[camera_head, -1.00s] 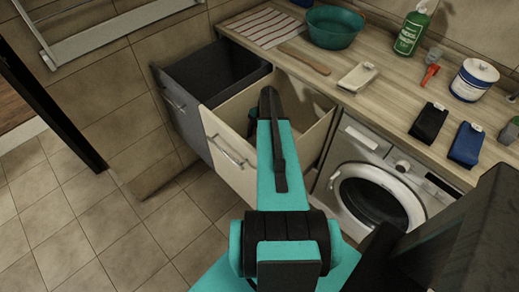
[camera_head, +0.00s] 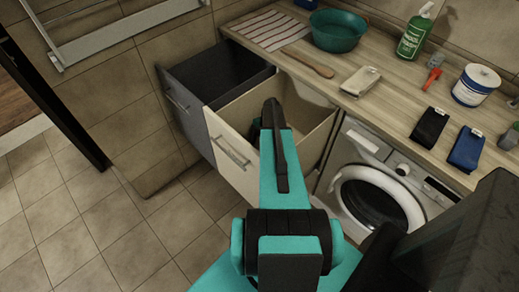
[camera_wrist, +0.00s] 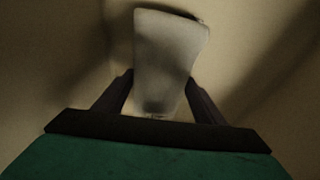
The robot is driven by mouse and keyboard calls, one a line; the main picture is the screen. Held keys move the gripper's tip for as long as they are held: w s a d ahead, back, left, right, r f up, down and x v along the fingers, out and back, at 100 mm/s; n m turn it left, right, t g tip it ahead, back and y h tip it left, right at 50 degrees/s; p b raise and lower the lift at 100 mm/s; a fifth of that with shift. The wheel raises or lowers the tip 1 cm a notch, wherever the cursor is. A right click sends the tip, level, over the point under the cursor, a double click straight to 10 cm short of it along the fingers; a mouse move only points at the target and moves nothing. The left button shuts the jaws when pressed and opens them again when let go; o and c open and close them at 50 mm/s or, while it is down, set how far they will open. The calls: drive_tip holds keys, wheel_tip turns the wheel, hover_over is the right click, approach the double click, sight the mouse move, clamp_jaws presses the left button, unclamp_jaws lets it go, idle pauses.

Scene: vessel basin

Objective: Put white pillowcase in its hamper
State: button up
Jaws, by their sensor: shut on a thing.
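The white pillowcase (camera_wrist: 170,60) is a folded, pale piece of cloth in the wrist view, held between the two dark fingers of my gripper (camera_wrist: 159,88). Plain beige surfaces surround it there, matching the inside of the cream hamper. In the head view the open cream hamper drawer (camera_head: 231,157) stands left of the washing machine. My arm reaches down over this hamper; my gripper and the pillowcase are hidden behind the arm in that view. An open dark grey hamper drawer (camera_head: 188,117) stands to the left of the cream one.
A washing machine (camera_head: 372,195) is right of the hampers. The wooden counter (camera_head: 395,105) above holds a teal basin (camera_head: 338,32), a soap dish (camera_head: 361,82), a green bottle (camera_head: 415,32), a white tub (camera_head: 475,86) and dark and blue pouches. The tiled floor (camera_head: 120,235) at left is clear.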

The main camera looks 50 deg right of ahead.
drive_tip(key=shift+f, duration=0.65)
drive_tip(key=shift+f, duration=0.15)
drive_tip(key=o, duration=1.3)
drive_tip(key=shift+o, duration=0.2)
drive_tip(key=shift+r, duration=0.2)
drive_tip(key=shift+b+v, duration=2.05)
drive_tip(key=shift+v, duration=3.95)
